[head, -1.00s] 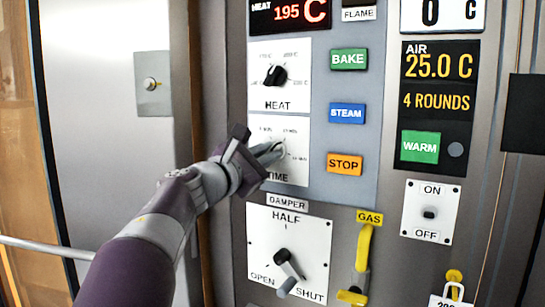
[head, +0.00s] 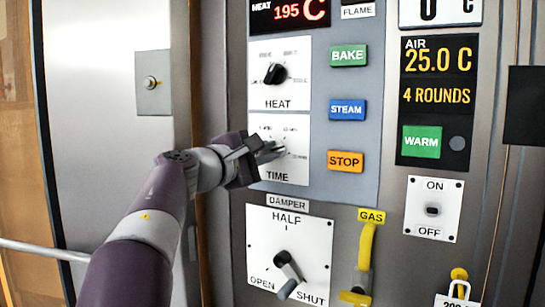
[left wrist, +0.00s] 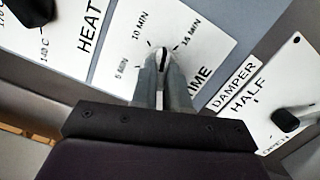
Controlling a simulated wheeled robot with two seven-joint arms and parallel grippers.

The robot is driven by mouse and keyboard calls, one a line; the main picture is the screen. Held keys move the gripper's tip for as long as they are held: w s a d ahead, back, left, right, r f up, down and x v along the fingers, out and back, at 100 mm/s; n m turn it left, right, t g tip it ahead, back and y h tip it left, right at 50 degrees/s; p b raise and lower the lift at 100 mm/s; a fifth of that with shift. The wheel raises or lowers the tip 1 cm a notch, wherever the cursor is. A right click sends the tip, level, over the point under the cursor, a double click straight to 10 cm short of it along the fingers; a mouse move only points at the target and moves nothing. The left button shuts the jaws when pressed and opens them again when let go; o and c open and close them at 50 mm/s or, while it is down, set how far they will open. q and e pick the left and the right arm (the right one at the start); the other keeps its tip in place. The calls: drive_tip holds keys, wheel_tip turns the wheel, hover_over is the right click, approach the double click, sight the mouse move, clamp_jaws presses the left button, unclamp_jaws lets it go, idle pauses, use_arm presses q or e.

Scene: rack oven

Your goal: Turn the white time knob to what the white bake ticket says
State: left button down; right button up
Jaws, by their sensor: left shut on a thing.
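The white time knob (left wrist: 163,54) is on the white TIME plate (head: 296,172), below the HEAT plate. In the head view my left gripper (head: 268,152) covers most of it. In the left wrist view the fingers (left wrist: 162,80) are shut on the knob from both sides. The knob's dark line shows between the fingertips and points between the 10 MIN mark and the mark to its right, which looks like 16 MIN. A 5 MIN mark is at the left. I cannot identify a bake ticket for certain. My right gripper is not in view.
The black heat knob (head: 274,74) is just above, and the damper lever (head: 287,270) is below. BAKE, STEAM and STOP buttons (head: 346,161) are to the right. A yellow gas handle (head: 364,248) stands lower right. A white tag (head: 455,302) at the bottom edge is cut off.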

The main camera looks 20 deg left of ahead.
use_arm(q)
drive_tip(key=shift+m, duration=0.7)
drive_tip(key=shift+f+m+b, duration=0.1)
drive_tip(key=shift+m+b, duration=0.45)
drive_tip(key=shift+m, duration=0.15)
drive_tip(key=shift+m+g+b, duration=0.35)
drive_tip(key=shift+m+g, duration=0.05)
drive_tip(key=shift+m, duration=0.8)
drive_tip(key=shift+r+m, duration=0.2)
drive_tip(key=shift+m, duration=0.1)
